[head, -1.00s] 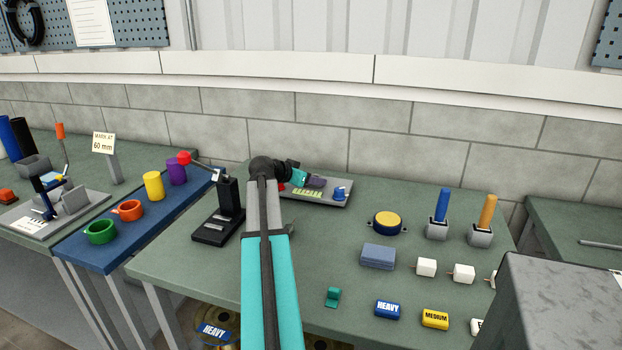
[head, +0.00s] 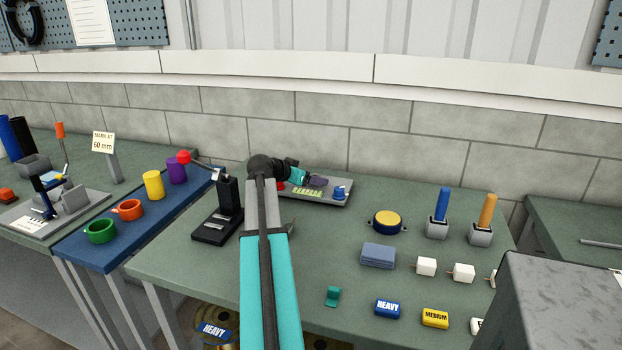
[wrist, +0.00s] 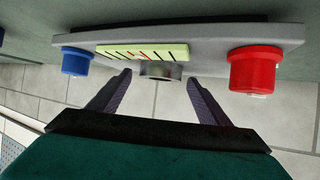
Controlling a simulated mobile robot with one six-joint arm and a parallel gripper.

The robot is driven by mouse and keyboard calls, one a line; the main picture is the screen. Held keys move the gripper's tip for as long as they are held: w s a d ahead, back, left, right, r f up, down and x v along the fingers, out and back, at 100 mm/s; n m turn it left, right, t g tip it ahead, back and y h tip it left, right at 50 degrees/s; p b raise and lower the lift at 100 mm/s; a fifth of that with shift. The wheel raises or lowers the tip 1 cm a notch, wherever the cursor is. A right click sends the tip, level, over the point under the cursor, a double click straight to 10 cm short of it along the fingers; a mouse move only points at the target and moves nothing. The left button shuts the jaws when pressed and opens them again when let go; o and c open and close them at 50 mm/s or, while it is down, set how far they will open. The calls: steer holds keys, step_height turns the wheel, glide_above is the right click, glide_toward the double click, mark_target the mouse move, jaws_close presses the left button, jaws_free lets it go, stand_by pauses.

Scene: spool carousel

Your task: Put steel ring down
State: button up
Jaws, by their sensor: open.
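A short grey steel ring (wrist: 160,71) shows in the wrist view against the grey panel (wrist: 215,40), beside the pale scale strip. My gripper (wrist: 159,77) is open, with one dark finger on each side of the ring. A gap shows between the ring and each finger. In the head view my gripper (head: 317,182) is over the back of the panel (head: 326,200), near the wall. The ring cannot be made out there.
The panel carries a red knob (wrist: 254,70), a blue knob (wrist: 76,61) and a yellow-green scale strip (wrist: 135,51). A black stand (head: 229,205) is left of my arm. A round yellow-topped item (head: 387,221) and a blue-grey block (head: 378,255) are to the right.

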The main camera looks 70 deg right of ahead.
steer(key=b+v, duration=0.1)
steer(key=v, duration=1)
steer(key=shift+a, duration=0.25)
steer(key=shift+w, duration=0.1)
steer(key=shift+r, duration=0.15)
